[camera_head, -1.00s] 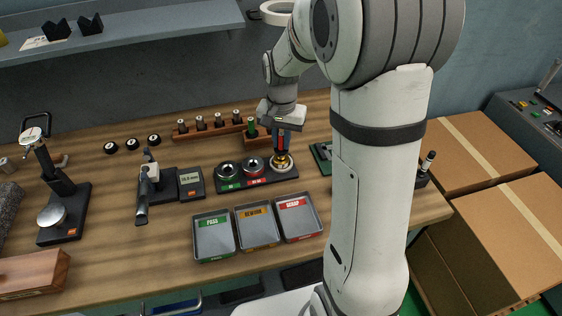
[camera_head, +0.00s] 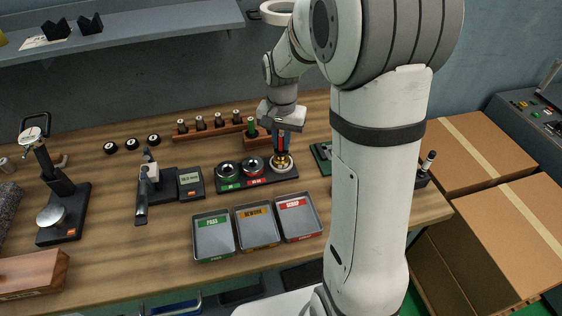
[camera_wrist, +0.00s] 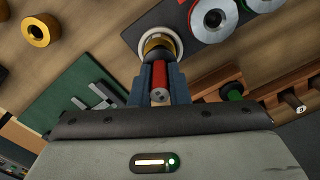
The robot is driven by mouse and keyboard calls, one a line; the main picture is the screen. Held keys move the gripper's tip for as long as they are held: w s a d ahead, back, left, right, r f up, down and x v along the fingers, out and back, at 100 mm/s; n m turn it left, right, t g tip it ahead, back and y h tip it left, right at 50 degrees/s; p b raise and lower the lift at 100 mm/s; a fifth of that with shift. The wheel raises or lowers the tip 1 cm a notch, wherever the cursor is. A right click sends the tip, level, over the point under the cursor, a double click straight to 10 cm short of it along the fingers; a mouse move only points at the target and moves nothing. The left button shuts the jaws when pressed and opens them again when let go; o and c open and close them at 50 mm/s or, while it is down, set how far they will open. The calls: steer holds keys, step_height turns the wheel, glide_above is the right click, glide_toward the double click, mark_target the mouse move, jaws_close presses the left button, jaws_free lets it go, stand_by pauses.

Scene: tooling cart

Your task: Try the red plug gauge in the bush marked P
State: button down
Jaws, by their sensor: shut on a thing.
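My gripper (camera_head: 282,150) is shut on the red plug gauge (camera_wrist: 159,82), which stands roughly upright between the fingers. I cannot read a letter P on the bush. Another brass-coloured bush (camera_wrist: 38,31) lies on the bench, at the upper left of the wrist view.
The dark block (camera_head: 262,182) also carries a green-marked ring (camera_head: 228,171) and a red-marked ring (camera_head: 252,165). Green, orange and red labelled trays (camera_head: 214,238) stand in front. A wooden rack (camera_head: 208,133) with several gauges is behind. A green mat (camera_wrist: 72,108) lies beside the block.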

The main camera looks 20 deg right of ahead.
steer(key=shift+s+f, duration=0.25)
steer(key=shift+f, duration=0.2)
stand_by(1.4)
steer(key=shift+w+r, duration=0.15)
steer(key=shift+r, duration=0.15)
steer(key=shift+w+r+p, duration=0.1)
steer(key=shift+r+p, duration=0.25)
steer(key=shift+r, duration=0.3)
steer(key=shift+r, duration=0.35)
steer(key=shift+r+p, duration=0.55)
steer(key=shift+p, duration=0.1)
steer(key=shift+r+p, duration=1.75)
steer(key=shift+r, duration=0.65)
